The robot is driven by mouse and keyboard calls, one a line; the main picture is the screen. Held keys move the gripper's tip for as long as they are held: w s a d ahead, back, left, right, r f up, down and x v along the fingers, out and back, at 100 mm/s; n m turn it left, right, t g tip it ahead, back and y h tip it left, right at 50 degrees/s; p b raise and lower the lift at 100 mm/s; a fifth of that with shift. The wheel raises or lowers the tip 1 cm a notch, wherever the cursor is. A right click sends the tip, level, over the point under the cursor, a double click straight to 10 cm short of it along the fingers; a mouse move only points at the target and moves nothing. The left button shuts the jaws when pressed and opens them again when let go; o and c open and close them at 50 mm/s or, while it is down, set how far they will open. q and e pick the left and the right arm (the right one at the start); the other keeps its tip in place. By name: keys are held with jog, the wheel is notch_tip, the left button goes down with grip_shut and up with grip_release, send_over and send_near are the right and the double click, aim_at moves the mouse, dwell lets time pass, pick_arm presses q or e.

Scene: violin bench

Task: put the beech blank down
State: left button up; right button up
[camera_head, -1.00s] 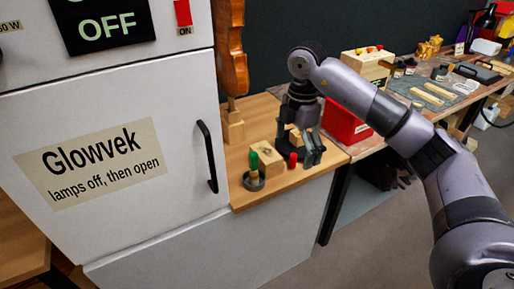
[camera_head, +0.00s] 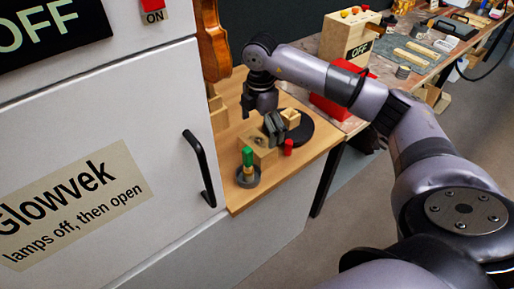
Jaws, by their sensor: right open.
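My right gripper (camera_head: 274,126) points down low over the bench by the cabinet, its jaws open. A small pale wooden block (camera_head: 290,118) with a hollow-looking top sits on a black round disc (camera_head: 304,130), just right of the jaws. A larger pale wooden block (camera_head: 260,148) with a dark mark on top stands just in front of the jaws and is partly covered by them. I cannot tell by label which block is the beech blank. Nothing shows between the jaws. My left gripper is out of view.
A green-topped piece stands in a grey round dish (camera_head: 247,177), and a red cylinder (camera_head: 288,147) stands beside the larger block. The white cabinet (camera_head: 150,110) with a black handle (camera_head: 199,167) closes off the left. A red bin (camera_head: 341,110) and an OFF-marked wooden box (camera_head: 345,38) are behind.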

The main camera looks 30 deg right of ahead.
aim_at(259, 142)
notch_tip(259, 142, down, 4)
jog(key=shift+r, duration=0.1)
jog(key=shift+a+f, duration=0.15)
jog(key=shift+f, duration=0.25)
jog(key=f, duration=0.2)
jog(key=f+p, duration=0.1)
jog(key=f, duration=0.1)
jog(key=shift+w+a+f, duration=0.15)
jog(key=shift+a+f, duration=0.05)
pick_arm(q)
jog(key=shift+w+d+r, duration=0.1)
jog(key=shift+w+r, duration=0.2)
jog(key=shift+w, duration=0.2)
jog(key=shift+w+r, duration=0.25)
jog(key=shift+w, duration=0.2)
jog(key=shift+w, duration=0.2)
pick_arm(e)
jog(key=c, duration=1.3)
jog(key=shift+r, duration=0.15)
